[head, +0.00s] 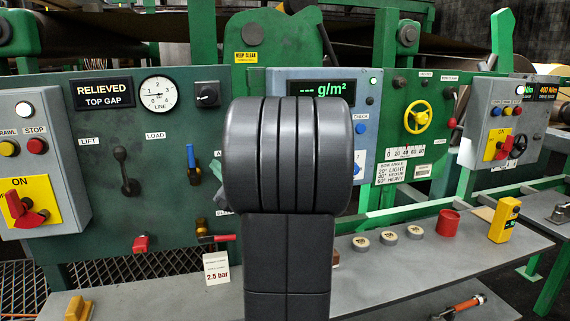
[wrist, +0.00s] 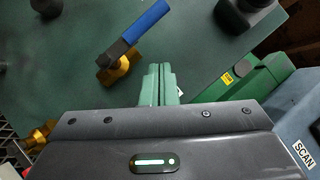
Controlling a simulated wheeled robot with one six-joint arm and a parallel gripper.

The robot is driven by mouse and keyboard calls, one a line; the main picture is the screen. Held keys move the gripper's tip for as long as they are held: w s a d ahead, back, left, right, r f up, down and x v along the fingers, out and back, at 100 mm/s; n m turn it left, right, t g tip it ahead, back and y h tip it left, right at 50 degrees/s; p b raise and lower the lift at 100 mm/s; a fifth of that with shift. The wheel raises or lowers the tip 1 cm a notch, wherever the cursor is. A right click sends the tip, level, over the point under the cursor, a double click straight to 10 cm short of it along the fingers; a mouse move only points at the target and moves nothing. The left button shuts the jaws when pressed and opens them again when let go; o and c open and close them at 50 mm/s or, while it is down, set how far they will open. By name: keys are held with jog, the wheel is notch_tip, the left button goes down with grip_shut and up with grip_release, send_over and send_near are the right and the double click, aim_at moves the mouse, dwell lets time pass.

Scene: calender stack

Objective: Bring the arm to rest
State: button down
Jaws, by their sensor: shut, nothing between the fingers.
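My arm (head: 285,160) stands upright in the middle of the head view, its dark rounded link in front of the panels. A blue-handled brass valve (wrist: 132,42) is on the panel just left of and beyond the fingertips. I see no clear contact between them.
A grey box with a red switch (head: 22,207) stands at left, and another (head: 497,144) at right. The grey-blue g/m² console (head: 366,140) is partly behind my arm. A shelf (head: 440,255) holds several rolls, a red cup (head: 448,223) and a yellow device (head: 504,220).

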jog(key=shift+d+f+m+t, duration=0.1)
jog(key=shift+f+m+t, duration=0.25)
jog(key=shift+m, duration=0.3)
jog(key=shift+d+f+m+t, duration=0.1)
jog(key=shift+f+m+t, duration=0.15)
jog(key=shift+m+t, duration=0.3)
